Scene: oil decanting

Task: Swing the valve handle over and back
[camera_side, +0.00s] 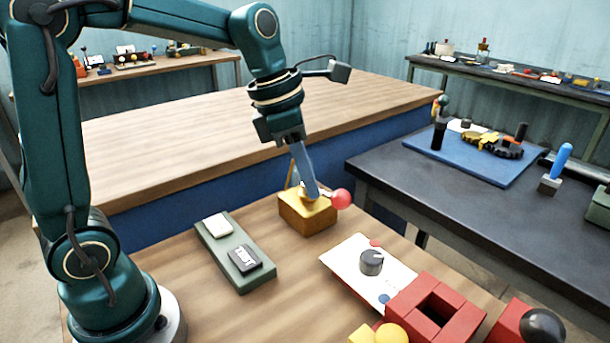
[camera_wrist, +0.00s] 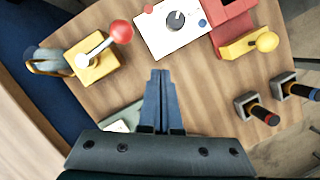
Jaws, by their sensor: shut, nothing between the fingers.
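The valve is a yellow block (camera_side: 305,217) with a short pale lever ending in a red ball (camera_side: 341,199). In the wrist view the yellow block (camera_wrist: 94,63) is at upper left, and its lever (camera_wrist: 97,48) slants up and right to the red ball (camera_wrist: 121,31). My gripper (camera_side: 314,194) has its blue-grey fingers pointing down, overlapping the block in the side view. In the wrist view my gripper (camera_wrist: 160,73) is shut and empty, to the right of the block and below the ball, apart from both in the picture. Its height above the table is unclear.
A grey-green tray (camera_side: 262,274) with two small blocks lies left of the valve. A white panel with a dark knob (camera_side: 372,262) and a red frame (camera_side: 405,302) stand to the right. A grey-blue curved part (camera_wrist: 48,62) adjoins the yellow block. The dark bench (camera_side: 400,185) lies beyond a gap.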

